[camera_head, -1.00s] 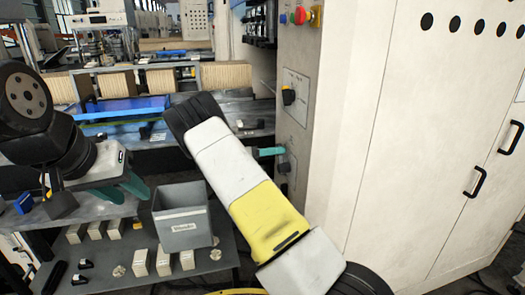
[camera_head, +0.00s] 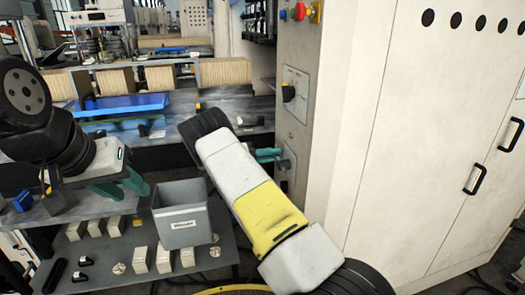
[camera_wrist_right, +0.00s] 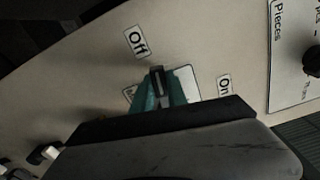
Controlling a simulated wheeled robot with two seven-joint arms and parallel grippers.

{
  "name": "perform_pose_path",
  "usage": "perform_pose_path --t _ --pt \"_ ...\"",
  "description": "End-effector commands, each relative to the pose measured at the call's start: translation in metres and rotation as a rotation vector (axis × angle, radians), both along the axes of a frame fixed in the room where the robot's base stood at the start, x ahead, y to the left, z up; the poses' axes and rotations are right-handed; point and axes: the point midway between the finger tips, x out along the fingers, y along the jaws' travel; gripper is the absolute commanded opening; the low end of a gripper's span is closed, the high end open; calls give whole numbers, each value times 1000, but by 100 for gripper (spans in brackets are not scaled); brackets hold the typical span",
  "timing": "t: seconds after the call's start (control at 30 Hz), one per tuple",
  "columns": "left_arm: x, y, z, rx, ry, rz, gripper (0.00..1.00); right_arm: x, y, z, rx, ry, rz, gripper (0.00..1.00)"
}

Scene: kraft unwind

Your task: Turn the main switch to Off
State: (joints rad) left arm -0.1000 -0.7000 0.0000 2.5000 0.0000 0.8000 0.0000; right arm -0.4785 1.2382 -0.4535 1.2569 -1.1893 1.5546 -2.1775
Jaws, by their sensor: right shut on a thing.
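The main switch (camera_wrist_right: 157,74) is a dark knob on the pale panel in the right wrist view. My right gripper (camera_wrist_right: 159,88) has its teal fingers shut on either side of the knob. The "Off" label (camera_wrist_right: 137,42) is just above and left of the knob, and the "On" label (camera_wrist_right: 224,87) is to its right. The knob's visible end points up, nearer the "Off" label. In the head view my right gripper (camera_head: 268,155) is at the cabinet's lower side panel, where the switch is mostly hidden. My left gripper (camera_head: 124,186) is open and empty over the bench at left.
Above is another black knob (camera_head: 288,92) on a plate, with red and yellow buttons (camera_head: 299,12) higher up. The white cabinet (camera_head: 430,130) fills the right. A grey bin (camera_head: 180,213) and several small blocks (camera_head: 163,259) are on the lower shelf.

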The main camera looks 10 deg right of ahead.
Motion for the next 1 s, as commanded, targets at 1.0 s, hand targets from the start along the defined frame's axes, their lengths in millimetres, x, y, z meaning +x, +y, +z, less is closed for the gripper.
perform_pose_path --t 1.0 --pt "0 0 0 0 0 0 36 -1 1 -14 -4 186 2 34"
